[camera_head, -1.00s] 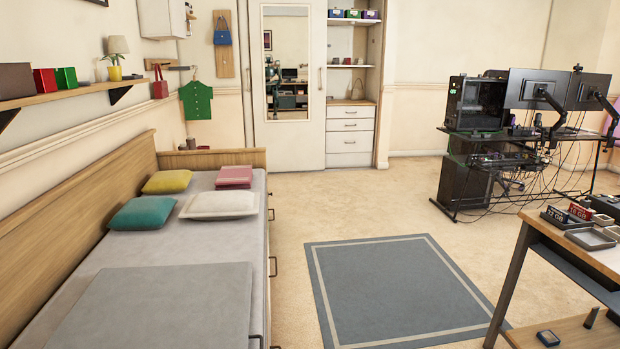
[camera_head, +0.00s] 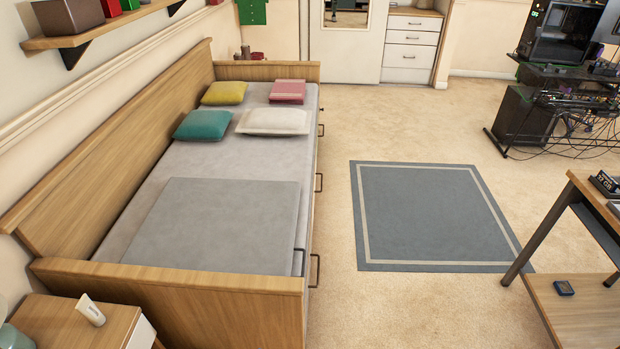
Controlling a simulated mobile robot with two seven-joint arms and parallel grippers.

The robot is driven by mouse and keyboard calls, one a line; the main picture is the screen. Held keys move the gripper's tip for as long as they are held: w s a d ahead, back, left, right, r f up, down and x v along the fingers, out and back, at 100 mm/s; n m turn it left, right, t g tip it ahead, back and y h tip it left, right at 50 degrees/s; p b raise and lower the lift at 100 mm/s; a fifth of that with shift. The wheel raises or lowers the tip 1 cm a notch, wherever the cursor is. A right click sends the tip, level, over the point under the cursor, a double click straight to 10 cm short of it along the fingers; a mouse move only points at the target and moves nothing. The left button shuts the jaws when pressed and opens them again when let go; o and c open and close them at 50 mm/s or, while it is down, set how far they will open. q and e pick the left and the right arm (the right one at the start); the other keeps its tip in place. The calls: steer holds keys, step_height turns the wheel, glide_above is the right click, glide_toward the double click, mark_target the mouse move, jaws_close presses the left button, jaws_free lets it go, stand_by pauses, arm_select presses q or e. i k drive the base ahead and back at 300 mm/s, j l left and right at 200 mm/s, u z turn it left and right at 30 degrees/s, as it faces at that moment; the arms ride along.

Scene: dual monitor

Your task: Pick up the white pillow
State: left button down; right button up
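The white pillow (camera_head: 273,121) lies flat on the grey mattress of the daybed (camera_head: 150,190), toward its far end and near its right edge. A teal pillow (camera_head: 203,125) is just left of it, a yellow pillow (camera_head: 224,93) is behind left, and a pink pillow (camera_head: 288,91) is behind it. Neither of my grippers shows in the head view.
A folded grey blanket (camera_head: 215,222) covers the near part of the mattress. The daybed has wooden end boards and a left backrest. A nightstand (camera_head: 75,325) stands at the near left. Right of the bed is open carpet with a blue-grey rug (camera_head: 430,215); desks stand further right.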

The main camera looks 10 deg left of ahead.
mark_target(269, 121)
steer(key=l+u, duration=0.35)
steer(key=k+l+u, duration=0.15)
steer(key=l+u, duration=0.2)
steer(key=l, duration=0.1)
